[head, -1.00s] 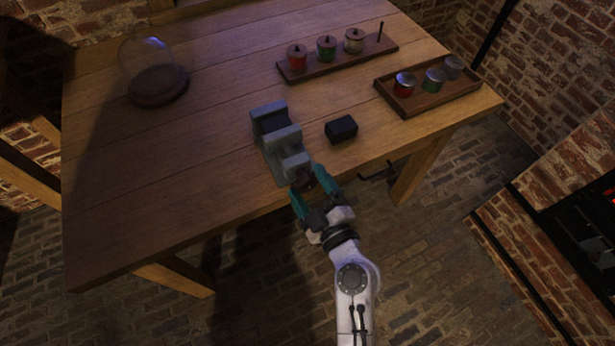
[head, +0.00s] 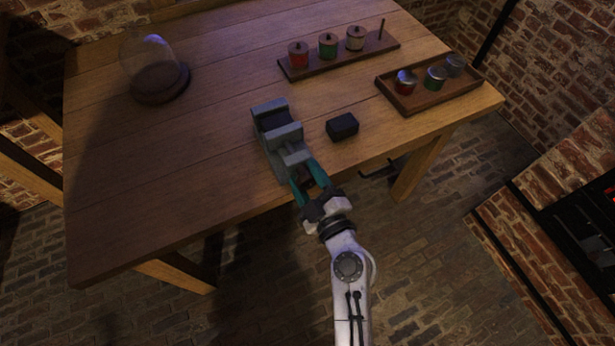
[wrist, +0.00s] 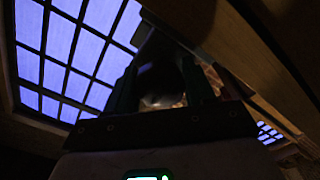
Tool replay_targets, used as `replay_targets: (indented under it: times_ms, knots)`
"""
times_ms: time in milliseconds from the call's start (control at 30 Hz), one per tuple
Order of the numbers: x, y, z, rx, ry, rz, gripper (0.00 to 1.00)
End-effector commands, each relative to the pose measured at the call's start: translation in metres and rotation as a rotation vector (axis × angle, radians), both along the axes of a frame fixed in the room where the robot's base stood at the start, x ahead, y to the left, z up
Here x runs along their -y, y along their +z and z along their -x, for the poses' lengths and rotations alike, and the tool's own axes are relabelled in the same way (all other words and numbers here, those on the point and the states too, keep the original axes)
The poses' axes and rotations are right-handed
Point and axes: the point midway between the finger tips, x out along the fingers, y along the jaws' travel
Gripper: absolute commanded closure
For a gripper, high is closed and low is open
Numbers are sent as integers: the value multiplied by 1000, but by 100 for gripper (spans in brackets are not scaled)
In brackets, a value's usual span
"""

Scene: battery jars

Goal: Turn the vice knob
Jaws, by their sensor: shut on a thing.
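The grey-blue vice (head: 284,135) stands near the front edge of the wooden table, its jaws in line with my arm. My gripper (head: 304,174) reaches over the table edge at the vice's near end. Its teal fingers are shut on the vice knob, which they hide in the head view. In the wrist view the knob (wrist: 160,75) is a dark rounded shape between the two dark fingers. The picture there is too dark to show the exact contact.
A black block (head: 342,127) lies just right of the vice. A rack with jars (head: 340,58) and a tray with lidded jars (head: 432,92) stand farther right. A glass dome (head: 155,70) is at the back left. The table's left front is clear. A dark crank (head: 378,171) sticks out below the edge.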

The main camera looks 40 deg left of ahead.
Motion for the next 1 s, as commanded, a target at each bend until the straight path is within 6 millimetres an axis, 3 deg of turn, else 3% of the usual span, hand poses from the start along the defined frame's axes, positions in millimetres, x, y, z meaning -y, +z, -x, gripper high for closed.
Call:
replay_targets:
  times_ms: [467,1000]
  knots:
    - [1,-3,0,-87,-2,-35,78]
    - [1,-5,0,-521,-3,-213,78]
